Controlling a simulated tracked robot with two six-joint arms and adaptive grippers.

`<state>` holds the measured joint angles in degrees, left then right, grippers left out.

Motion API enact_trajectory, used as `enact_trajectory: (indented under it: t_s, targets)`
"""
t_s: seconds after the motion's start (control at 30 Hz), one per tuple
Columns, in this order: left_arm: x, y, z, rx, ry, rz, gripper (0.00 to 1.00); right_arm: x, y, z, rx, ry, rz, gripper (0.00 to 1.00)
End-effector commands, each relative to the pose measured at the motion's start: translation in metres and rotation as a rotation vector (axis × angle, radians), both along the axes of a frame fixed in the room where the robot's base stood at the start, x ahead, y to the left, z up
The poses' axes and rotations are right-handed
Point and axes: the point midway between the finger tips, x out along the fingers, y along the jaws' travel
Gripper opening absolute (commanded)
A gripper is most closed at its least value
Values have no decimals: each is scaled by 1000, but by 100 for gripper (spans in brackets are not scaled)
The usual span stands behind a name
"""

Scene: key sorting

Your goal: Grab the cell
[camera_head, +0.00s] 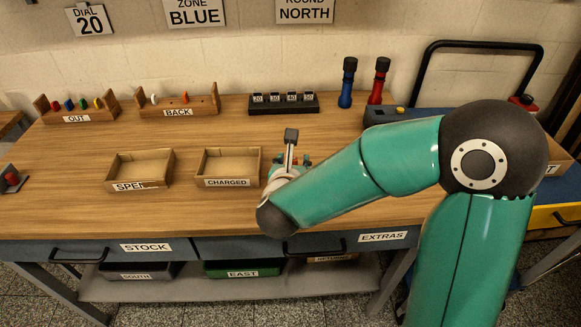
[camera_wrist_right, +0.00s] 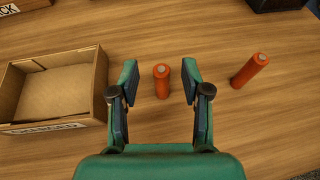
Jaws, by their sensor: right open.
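An orange cell (camera_wrist_right: 162,86) with a pale top stands on the wooden table in the right wrist view. A second orange cell (camera_wrist_right: 250,70) is to the right, outside the fingers. My right gripper (camera_wrist_right: 160,74) is open, its fingers on either side of the first cell with gaps showing on both sides. In the head view my right gripper (camera_head: 291,163) is low over the table, right of the CHARGED tray (camera_head: 228,182), and my arm hides most of that area. The CHARGED tray (camera_wrist_right: 100,85) is empty. My left gripper is not in view.
An empty tray (camera_head: 140,185), its label partly readable as SPE, stands left of the CHARGED tray.

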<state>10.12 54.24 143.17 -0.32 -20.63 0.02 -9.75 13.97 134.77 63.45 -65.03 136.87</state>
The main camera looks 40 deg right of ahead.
Motion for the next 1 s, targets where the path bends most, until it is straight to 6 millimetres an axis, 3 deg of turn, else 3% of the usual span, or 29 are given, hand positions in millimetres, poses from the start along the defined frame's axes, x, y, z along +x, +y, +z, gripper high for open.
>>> enact_trajectory:
  t_s: [0.13,0.4,0.7,1.0]
  targets:
    - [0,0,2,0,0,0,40,12,-11,-7,0,1,-1,47]
    - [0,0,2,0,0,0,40,14,-13,-8,0,0,0,47]
    - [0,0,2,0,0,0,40,14,-13,-8,0,0,0,0]
    - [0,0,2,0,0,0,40,14,-13,-7,0,0,0,0]
